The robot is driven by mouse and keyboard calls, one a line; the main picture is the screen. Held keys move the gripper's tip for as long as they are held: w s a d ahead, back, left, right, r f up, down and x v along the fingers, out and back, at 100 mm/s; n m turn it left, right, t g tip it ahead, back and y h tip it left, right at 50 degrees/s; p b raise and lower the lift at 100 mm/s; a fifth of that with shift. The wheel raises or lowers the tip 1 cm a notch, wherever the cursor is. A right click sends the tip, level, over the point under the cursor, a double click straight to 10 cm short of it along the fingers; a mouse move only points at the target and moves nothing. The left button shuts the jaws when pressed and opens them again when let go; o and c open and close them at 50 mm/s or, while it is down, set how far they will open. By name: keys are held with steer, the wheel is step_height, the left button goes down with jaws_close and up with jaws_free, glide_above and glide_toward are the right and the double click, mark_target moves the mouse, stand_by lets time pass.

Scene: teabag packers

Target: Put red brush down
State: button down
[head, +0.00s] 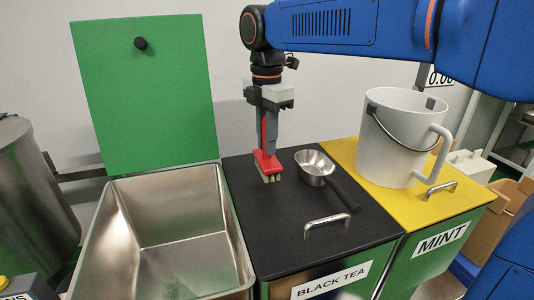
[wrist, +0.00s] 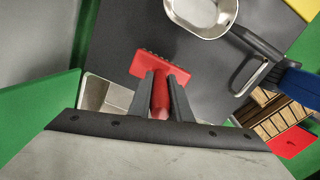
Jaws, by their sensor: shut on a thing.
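My gripper (head: 268,128) hangs downward over the black lid of the black tea bin (head: 275,222). It is shut on the handle of the red brush (head: 266,163). The brush head is red with pale bristles facing down, close to the lid; I cannot tell whether they touch it. In the wrist view the fingers (wrist: 161,95) stand on both sides of the red handle, and the toothed red brush head (wrist: 158,64) lies beyond the fingertips. A metal scoop (head: 313,165) with a dark handle lies on the same lid, just right of the brush.
An open, empty-looking steel bin (head: 125,225) with a raised green lid (head: 145,85) is at the left. A white bucket (head: 392,140) stands on the yellow mint lid (head: 415,207) at the right. The lid's front left is clear, left of its handle (head: 327,222).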

mark_target(267, 158)
steer(key=shift+f, duration=1.75)
steer(key=shift+f, duration=0.15)
steer(key=c, duration=1.6)
jaws_free()
steer(key=shift+c, duration=0.2)
step_height(267, 158, up, 12)
steer(key=shift+r, duration=0.15)
steer(key=shift+s, duration=0.1)
